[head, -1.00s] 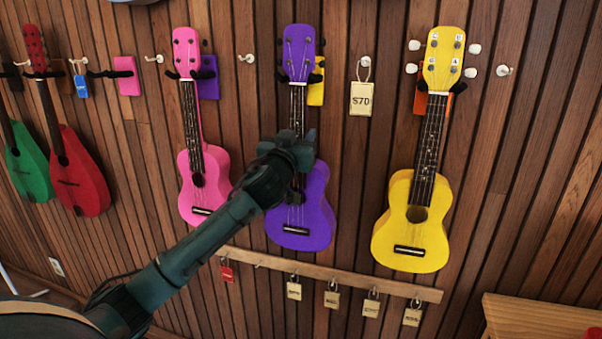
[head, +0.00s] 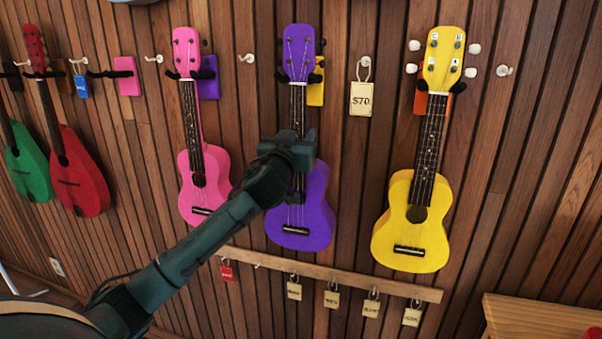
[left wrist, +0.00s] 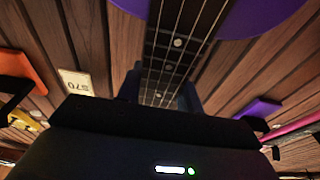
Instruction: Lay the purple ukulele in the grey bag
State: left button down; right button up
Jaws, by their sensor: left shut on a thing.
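The purple ukulele (head: 312,212) hangs upright on the wall, its headstock in a black hanger. My left gripper (head: 303,148) is shut on its neck, just above the body, and hides part of the neck in the head view. In the left wrist view, the fretboard and strings (left wrist: 176,45) run between the fingers (left wrist: 160,95), and part of the purple body (left wrist: 250,20) shows at the top. The grey bag and my right gripper are not in view.
A pink ukulele (head: 203,170) hangs close on the left and a yellow one (head: 402,225) on the right. A rail (head: 335,280) with several hanging tags is below. A $70 tag (head: 361,99) hangs beside the purple headstock. A wooden surface (head: 540,318) shows at lower right.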

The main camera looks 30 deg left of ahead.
pick_arm(q)
jog(key=shift+r, duration=0.2)
jog(key=shift+r+p, duration=1.2)
jog(key=shift+r, duration=0.05)
